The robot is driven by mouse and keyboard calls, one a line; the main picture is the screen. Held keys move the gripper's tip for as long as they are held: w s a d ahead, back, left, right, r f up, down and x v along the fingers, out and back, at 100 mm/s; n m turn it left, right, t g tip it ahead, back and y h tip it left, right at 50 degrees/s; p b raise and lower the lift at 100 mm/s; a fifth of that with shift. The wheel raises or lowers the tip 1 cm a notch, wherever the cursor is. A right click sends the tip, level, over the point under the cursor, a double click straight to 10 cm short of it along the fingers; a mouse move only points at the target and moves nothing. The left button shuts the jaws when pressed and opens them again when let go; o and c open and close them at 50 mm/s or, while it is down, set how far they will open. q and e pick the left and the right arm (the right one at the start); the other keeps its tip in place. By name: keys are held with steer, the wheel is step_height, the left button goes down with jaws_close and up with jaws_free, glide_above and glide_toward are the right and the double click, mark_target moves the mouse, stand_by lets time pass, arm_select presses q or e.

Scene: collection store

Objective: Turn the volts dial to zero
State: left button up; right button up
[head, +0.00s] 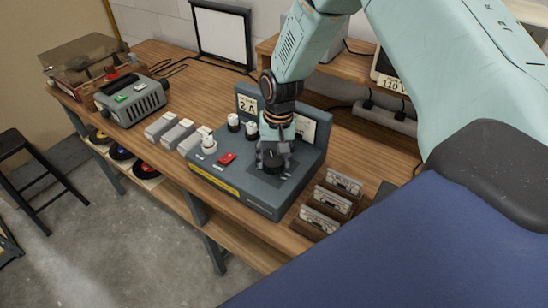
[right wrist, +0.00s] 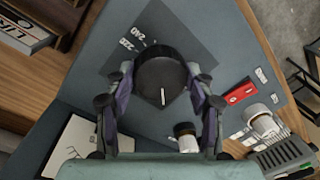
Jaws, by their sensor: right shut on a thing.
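The volts dial (right wrist: 160,72) is a round black knob on a dark square plate of the grey-blue control box (head: 232,194). Its white pointer line faces the bottom of the right wrist view. Small white labels (right wrist: 133,40) stand beyond its far rim, partly covered and hard to read; I see no clear zero mark. My right gripper (head: 273,158) reaches down onto the box. In the right wrist view its fingers (right wrist: 160,82) are shut on the dial from both sides. In the head view the gripper largely hides the dial. My left gripper is out of view.
The box also has a red switch (head: 227,158), white-topped knobs (head: 208,144) and an upright panel with a "2 A" card (head: 247,103). Cassettes in a wooden rack (head: 325,206) stand close on the right. Grey blocks (head: 176,133) and a grey device (head: 132,100) stand to the left.

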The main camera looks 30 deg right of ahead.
steer(key=shift+n, duration=0.3)
steer(key=n, duration=0.3)
steer(key=shift+w+d+n, duration=0.1)
steer(key=shift+n, duration=0.2)
steer(key=n+b, duration=0.1)
steer(key=n, duration=0.3)
steer(key=shift+n+g, duration=0.3)
steer(key=n, duration=0.4)
steer(key=shift+b, duration=0.3)
steer(key=shift+n, duration=1.8)
steer(key=shift+f, duration=0.1)
steer(key=o, duration=1.2)
steer(key=shift+w, duration=0.2)
